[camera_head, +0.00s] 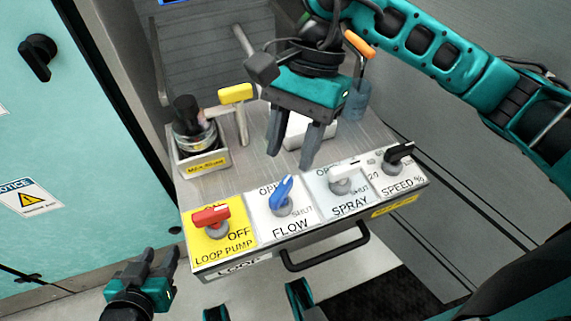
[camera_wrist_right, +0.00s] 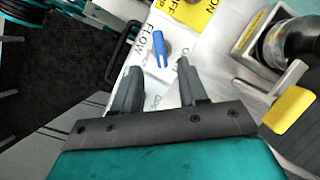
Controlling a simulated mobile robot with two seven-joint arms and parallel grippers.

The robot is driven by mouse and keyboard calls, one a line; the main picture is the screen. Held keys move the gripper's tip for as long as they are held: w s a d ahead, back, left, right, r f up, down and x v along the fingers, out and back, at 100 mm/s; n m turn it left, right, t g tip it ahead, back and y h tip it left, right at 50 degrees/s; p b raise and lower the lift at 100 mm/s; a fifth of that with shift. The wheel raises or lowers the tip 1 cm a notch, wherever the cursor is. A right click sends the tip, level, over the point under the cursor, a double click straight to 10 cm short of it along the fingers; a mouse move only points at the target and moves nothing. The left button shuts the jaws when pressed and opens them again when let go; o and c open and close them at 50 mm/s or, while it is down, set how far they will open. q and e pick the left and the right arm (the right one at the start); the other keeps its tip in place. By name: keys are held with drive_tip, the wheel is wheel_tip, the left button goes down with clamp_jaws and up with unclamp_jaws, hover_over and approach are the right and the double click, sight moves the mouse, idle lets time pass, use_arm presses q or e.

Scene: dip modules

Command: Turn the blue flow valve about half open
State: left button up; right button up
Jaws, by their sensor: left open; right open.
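The blue flow valve (camera_head: 283,194) is a blue lever knob on the white FLOW plate (camera_head: 290,231), marked OPEN and SHUT. Its lever tilts up and to the right in the head view. In the right wrist view the blue valve (camera_wrist_right: 160,47) shows beyond and between my fingertips. My right gripper (camera_head: 290,160) is open and empty above the panel, just behind the FLOW plate, not touching the valve. Its fingers also show in the right wrist view (camera_wrist_right: 158,78). My left gripper (camera_head: 158,258) is open and empty at the lower left, off the panel's front left corner.
A red LOOP PUMP switch (camera_head: 211,215) sits left of FLOW. A white SPRAY valve (camera_head: 344,182) and black SPEED knob (camera_head: 398,153) sit right. Behind stand a yellow-handled lever (camera_head: 236,94) and a jar in a holder (camera_head: 202,164). A black handle (camera_head: 325,256) juts from the front.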

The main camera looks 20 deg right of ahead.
drive_tip(key=v, duration=0.6)
drive_tip(key=shift+p, duration=0.4)
